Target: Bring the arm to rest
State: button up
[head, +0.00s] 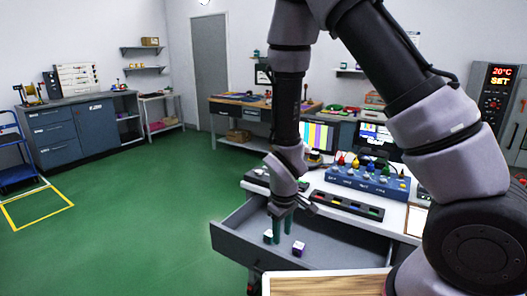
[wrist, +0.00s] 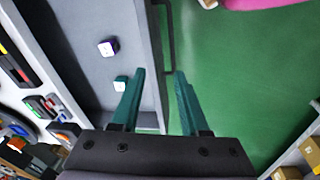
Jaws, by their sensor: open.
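My gripper (head: 282,224) hangs from my arm above the open drawer (head: 345,252) in the head view. Its two green fingers (wrist: 160,85) are apart with nothing between them in the wrist view. A white and purple cube (head: 298,248) lies in the drawer, to the right of the fingers. A white block with a teal part (head: 268,237) lies just left of the fingers. The wrist view also shows the purple cube (wrist: 107,47) and the teal and white block (wrist: 121,84), both on the drawer floor and apart from the fingers.
The white bench (head: 400,222) above the drawer holds a blue box with coloured knobs (head: 368,183), a dark tray (head: 347,205) and screens. A wooden surface (head: 325,285) is at the bottom front.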

jog(key=w+d+r+m+t+y, duration=0.15)
jog(key=d+r+m, duration=0.3)
jog(key=r, duration=0.75)
jog(key=w+d+r+m+y, duration=0.1)
jog(key=w+d+r+m, duration=0.3)
jog(key=r, duration=0.8)
jog(key=s+d+r+m+t, duration=0.2)
jog(key=s+d+r, duration=0.3)
jog(key=r, duration=0.3)
jog(key=s+d+r+m+t, duration=0.2)
jog(key=s+d+r, duration=0.3)
jog(key=s+r, duration=0.2)
jog(key=shift+d+r+m, duration=0.3)
jog(key=shift+r+m, duration=0.05)
jog(key=shift+r, duration=0.2)
